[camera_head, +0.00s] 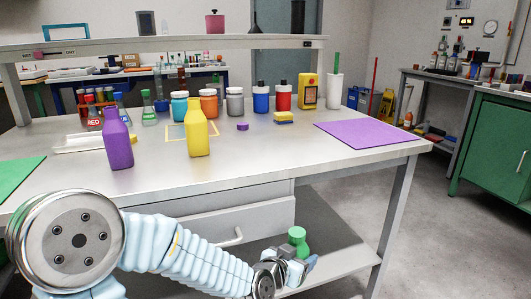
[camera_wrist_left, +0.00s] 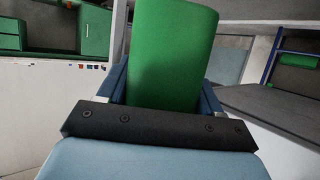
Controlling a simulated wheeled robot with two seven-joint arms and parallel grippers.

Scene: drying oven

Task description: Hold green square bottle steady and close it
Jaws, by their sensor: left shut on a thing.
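The green square bottle (camera_head: 298,238) is low in front of the table in the head view, roughly upright, below the tabletop's front edge. My left gripper (camera_head: 299,262) is shut on its lower part. In the left wrist view the green bottle (camera_wrist_left: 172,55) stands between the blue fingers of my left gripper (camera_wrist_left: 165,95). I cannot tell whether the bottle's mouth is covered. A small purple cap (camera_head: 242,127) lies on the table. My right gripper is in neither view.
On the table (camera_head: 270,158) stand a purple bottle (camera_head: 117,140) and a yellow bottle (camera_head: 198,130). A purple mat (camera_head: 367,134) lies at right and a green mat (camera_head: 15,174) at left. Several jars line the back. The table's front right area is clear.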

